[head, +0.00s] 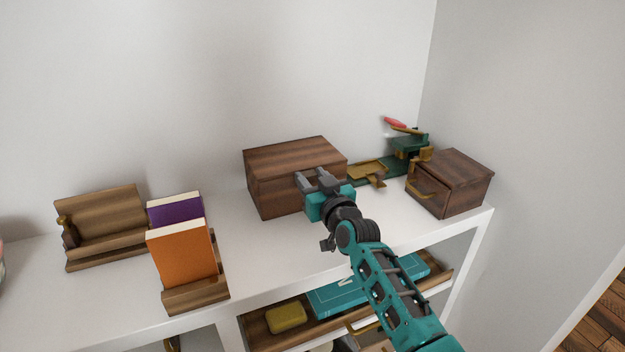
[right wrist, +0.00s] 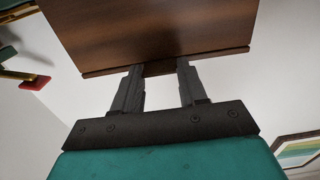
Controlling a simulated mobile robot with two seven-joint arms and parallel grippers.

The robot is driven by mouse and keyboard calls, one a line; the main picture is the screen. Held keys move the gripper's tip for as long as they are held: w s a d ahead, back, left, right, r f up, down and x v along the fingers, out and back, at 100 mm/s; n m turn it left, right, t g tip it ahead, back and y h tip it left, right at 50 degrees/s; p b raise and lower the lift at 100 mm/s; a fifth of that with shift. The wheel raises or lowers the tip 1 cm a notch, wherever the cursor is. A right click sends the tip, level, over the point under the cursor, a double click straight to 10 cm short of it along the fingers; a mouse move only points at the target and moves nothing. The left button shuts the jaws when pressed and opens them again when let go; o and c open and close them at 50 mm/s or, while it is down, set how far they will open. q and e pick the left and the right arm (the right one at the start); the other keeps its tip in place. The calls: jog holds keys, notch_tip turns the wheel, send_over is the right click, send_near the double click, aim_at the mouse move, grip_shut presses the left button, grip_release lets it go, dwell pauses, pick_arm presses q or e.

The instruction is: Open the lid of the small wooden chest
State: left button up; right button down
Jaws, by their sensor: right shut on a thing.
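The small wooden chest (head: 275,170), dark brown with striped grain, stands on the white shelf top against the wall. Its lid (head: 292,153) looks down on the body in the head view. My right gripper (head: 311,176) is at the chest's front. In the right wrist view its two fingers (right wrist: 159,70) are on either side of a small wooden tab (right wrist: 158,69) at the edge of a brown panel (right wrist: 150,30), and are shut on it. The fingers and wrist hide part of the chest's front. My left gripper is not in view.
A wooden drawer box (head: 458,180) with a brass handle stands at right, beside a green and brass device (head: 405,150). Books (head: 182,255) in a wooden holder and a wooden stand (head: 105,215) are at left. An open drawer below holds a yellow object (head: 287,317).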

notch_tip(320, 180, up, 3)
jog(key=g+p, duration=0.1)
jog(key=p, duration=0.5)
jog(key=shift+r+p, duration=0.1)
jog(key=shift+p, duration=0.25)
jog(key=shift+g+h, duration=0.4)
jog(key=shift+g, duration=0.4)
jog(key=r+p, duration=0.2)
jog(key=w+r+p, duration=0.1)
jog(key=r+p, duration=0.1)
jog(key=w+r+p, duration=0.1)
jog(key=r+p, duration=0.1)
jog(key=p, duration=0.1)
jog(key=shift+w+a+r, duration=0.25)
jog(key=shift+a+r, duration=0.1)
jog(key=shift+a, duration=0.05)
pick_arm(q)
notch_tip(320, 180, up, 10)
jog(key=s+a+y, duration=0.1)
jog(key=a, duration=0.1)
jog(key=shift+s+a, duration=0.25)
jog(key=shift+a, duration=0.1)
pick_arm(e)
jog(key=shift+w+a+r, duration=0.2)
jog(key=shift+w+r, duration=0.35)
jog(key=shift+r, duration=0.25)
